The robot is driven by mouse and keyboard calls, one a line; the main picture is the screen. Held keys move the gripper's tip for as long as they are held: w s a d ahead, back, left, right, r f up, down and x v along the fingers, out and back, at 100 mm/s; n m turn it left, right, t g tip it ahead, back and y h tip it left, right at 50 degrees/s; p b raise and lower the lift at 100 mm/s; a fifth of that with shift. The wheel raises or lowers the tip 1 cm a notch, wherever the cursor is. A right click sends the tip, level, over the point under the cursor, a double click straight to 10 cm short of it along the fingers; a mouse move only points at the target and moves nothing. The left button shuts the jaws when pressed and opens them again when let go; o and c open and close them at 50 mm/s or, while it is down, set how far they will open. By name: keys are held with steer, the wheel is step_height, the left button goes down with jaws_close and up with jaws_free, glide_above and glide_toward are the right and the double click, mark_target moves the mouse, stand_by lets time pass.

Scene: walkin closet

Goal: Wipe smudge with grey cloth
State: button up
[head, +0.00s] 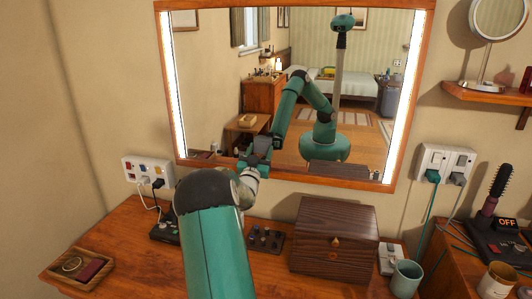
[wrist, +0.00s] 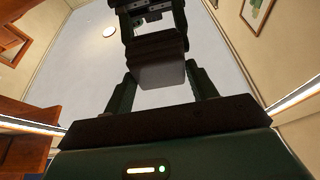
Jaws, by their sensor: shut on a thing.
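A wall mirror (head: 215,60) in a wooden frame with lit side strips hangs over the dresser. My gripper (head: 252,170) is at the mirror's lower left, close to or touching the glass; its contact is hard to tell beside its reflection. In the wrist view my gripper (wrist: 161,88) has a finger on each side of a dark grey piece, apparently the grey cloth (wrist: 162,76), and is shut on it. The reflected gripper shows just beyond it. I cannot make out any smudge on the glass. My arm hides part of the dresser top.
A dark wooden box (head: 333,240) stands on the dresser (head: 130,225), with a teal cup (head: 406,279) to its right. A small wooden tray (head: 78,268) lies at the left. Wall sockets (head: 147,171) with plugged cords flank the mirror. A shelf (head: 488,95) holds a round mirror.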

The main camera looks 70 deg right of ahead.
steer(key=shift+w+a, duration=0.15)
steer(key=shift+w, duration=0.55)
steer(key=shift+s, duration=0.1)
steer(key=shift+s+a, duration=0.1)
steer(key=shift+a, duration=0.6)
steer(key=shift+s+a, duration=0.2)
steer(key=shift+a, duration=0.95)
steer(key=shift+s+a, duration=0.2)
steer(key=shift+a, duration=0.9)
steer(key=shift+a, duration=0.1)
steer(key=a, duration=0.2)
steer(key=shift+s+a, duration=0.2)
steer(key=shift+a, duration=0.2)
